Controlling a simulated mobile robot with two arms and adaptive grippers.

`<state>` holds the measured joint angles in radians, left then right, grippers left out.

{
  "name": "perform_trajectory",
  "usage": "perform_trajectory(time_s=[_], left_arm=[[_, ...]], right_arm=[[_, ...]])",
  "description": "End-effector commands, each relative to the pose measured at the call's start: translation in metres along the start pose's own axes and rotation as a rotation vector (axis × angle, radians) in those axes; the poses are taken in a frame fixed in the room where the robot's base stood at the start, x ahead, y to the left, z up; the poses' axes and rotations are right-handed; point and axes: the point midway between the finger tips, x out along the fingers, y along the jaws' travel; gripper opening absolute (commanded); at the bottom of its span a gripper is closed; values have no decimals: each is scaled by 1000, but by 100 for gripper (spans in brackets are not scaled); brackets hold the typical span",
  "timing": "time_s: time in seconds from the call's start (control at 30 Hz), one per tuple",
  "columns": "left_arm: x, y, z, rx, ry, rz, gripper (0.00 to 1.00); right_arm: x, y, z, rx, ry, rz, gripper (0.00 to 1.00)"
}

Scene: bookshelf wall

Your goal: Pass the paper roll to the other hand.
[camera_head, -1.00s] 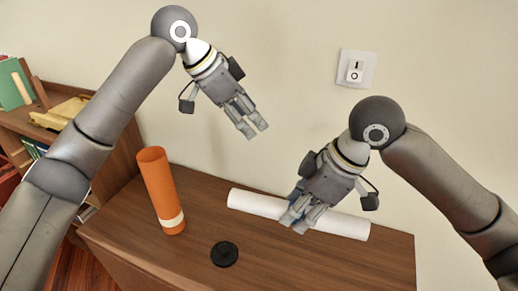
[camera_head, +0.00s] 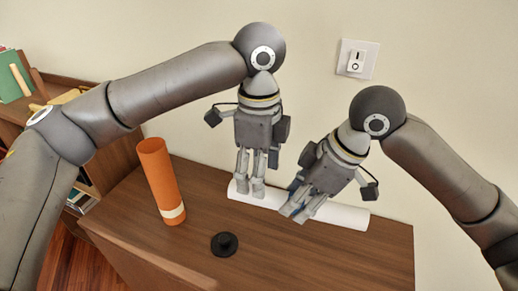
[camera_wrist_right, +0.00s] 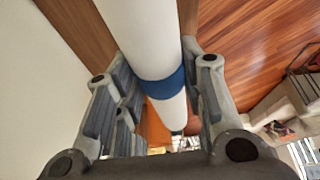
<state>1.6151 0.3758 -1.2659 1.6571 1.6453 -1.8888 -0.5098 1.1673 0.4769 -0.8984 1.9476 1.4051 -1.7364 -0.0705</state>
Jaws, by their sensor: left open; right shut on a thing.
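The paper roll (camera_head: 341,214) is a long white tube lying across the view over the back of the brown cabinet top; I cannot tell whether it touches it. My right gripper (camera_head: 297,207) is shut on it near its middle. In the right wrist view the roll (camera_wrist_right: 143,32) runs between the fingers of my right gripper (camera_wrist_right: 155,105), with a blue band on it. My left gripper (camera_head: 255,188) is open, fingers pointing down at the left part of the roll. Its fingers cover part of the roll, and contact cannot be told.
An orange tube with a cream band (camera_head: 158,180) stands upright at the left of the cabinet top (camera_head: 300,258). A black round object (camera_head: 224,244) lies near the front edge. A bookshelf (camera_head: 98,160) is at the left, a wall switch (camera_head: 357,59) behind.

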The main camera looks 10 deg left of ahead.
Motion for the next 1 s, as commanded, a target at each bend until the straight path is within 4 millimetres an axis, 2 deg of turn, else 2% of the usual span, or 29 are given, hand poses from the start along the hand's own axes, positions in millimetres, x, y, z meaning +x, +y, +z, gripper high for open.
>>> perform_trajectory(time_s=[0.1, 0.3, 0.7, 1.0], left_arm=[[22, 0, 1, -1, -1, 2, 62], [45, 0, 0, -2, 0, 0, 62], [52, 0, 0, -2, 1, -2, 62], [52, -1, 0, -3, 1, -2, 25]], right_arm=[[0, 0, 0, 0, 1, 0, 11], [0, 0, 0, 0, 1, 0, 11], [0, 0, 0, 0, 1, 0, 11], [0, 0, 0, -1, 1, -1, 12]])
